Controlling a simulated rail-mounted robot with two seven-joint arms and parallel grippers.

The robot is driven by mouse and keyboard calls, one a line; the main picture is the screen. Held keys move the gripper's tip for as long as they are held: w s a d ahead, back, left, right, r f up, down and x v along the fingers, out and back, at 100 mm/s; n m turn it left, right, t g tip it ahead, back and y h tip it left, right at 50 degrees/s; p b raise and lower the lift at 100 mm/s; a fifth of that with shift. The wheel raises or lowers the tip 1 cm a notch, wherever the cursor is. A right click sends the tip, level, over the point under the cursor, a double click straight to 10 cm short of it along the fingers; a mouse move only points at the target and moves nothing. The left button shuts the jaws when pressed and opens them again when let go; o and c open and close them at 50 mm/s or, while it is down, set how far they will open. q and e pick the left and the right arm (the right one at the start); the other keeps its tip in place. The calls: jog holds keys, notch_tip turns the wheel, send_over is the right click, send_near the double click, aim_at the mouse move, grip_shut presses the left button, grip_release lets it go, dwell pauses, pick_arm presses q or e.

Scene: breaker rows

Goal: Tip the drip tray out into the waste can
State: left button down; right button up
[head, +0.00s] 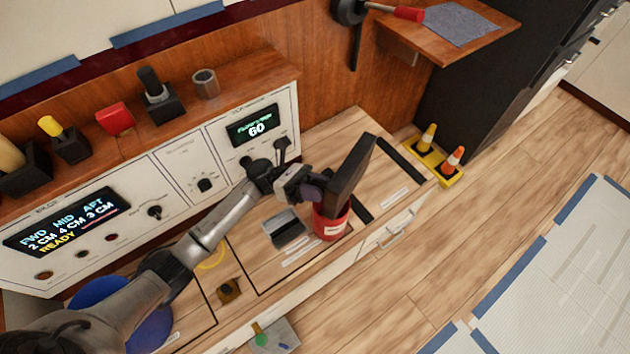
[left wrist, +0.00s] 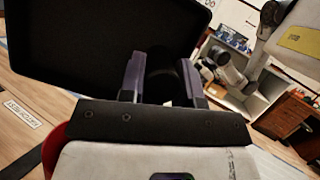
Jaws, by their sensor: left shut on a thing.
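The drip tray (head: 353,172) is a dark, flat, box-like tray. It is tipped steeply, with its lower end at the mouth of the red waste can (head: 333,224). I cannot tell whether it touches the rim. My left gripper (head: 314,191) is shut on the tray from its left side. In the left wrist view the tray's black face (left wrist: 85,50) fills the upper left, with the gripper's two fingers (left wrist: 160,80) against it. A strip of the red can (left wrist: 54,145) shows at lower left. The can stands upright on the wooden counter. The tray's inside and the can's contents are hidden.
A grey metal block (head: 284,229) sits on the counter left of the can. A control panel (head: 190,170) and a shelf (head: 235,88) with tools run behind. Two small cones on a yellow base (head: 436,163) stand beyond the counter's right end.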

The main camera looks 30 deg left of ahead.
aim_at(329, 205)
pick_arm(q)
notch_tip(329, 205, down, 4)
jog(key=d+y+p, duration=0.1)
jog(key=y+p, duration=0.1)
jog(key=s+d+r+m+y+p, duration=0.1)
jog(key=y+p, duration=0.1)
jog(key=y, duration=0.1)
jog(key=d+r+g+y+p, duration=0.1)
jog(key=y+p, duration=0.1)
jog(key=p, duration=0.1)
jog(key=shift+s+d, duration=0.35)
jog(key=shift+d, duration=0.05)
jog(key=shift+s+d+f+m+t+y+p, duration=0.15)
jog(key=shift+d+f+y+p, duration=0.55)
jog(key=shift+y+p, duration=1.85)
jog(key=shift+d+f+m+t+y+p, duration=0.15)
jog(key=shift+d+f+y+p, duration=0.55)
jog(key=shift+p, duration=3.4)
jog(key=shift+s+d+f+m+t+y+p, duration=0.1)
jog(key=shift+d+f+m+y+p, duration=0.2)
jog(key=shift+d+y+p, duration=1.55)
pick_arm(e)
notch_tip(329, 205, up, 28)
jog(key=p, duration=0.3)
pick_arm(q)
jog(key=shift+a+f, duration=0.15)
jog(key=shift+a, duration=0.75)
pick_arm(e)
jog(key=shift+d, duration=0.1)
jog(key=shift+s, duration=0.1)
